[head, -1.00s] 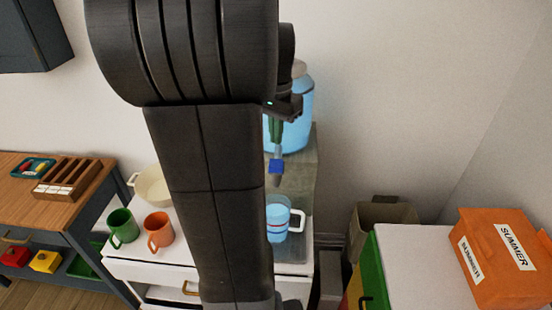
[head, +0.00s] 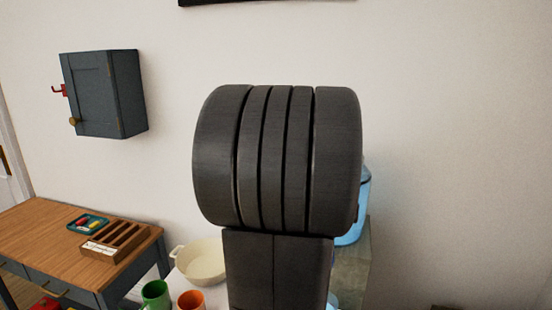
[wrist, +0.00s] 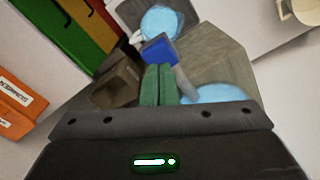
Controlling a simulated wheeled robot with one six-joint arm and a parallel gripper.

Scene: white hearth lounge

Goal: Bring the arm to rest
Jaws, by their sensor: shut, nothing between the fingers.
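My gripper (wrist: 157,85) shows in the wrist view as two green fingers side by side, shut with nothing between them. The fingers point towards a blue block-like tip (wrist: 158,51) of a tap. In the head view my arm's big dark joint stands in the middle and hides the gripper.
A blue water container (head: 355,205) is partly hidden behind my arm. A cream bowl (head: 203,262), a green mug (head: 155,294) and an orange mug (head: 191,300) stand left of the arm. A wooden table (head: 35,225) and a dark wall cabinet (head: 105,93) are further left.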

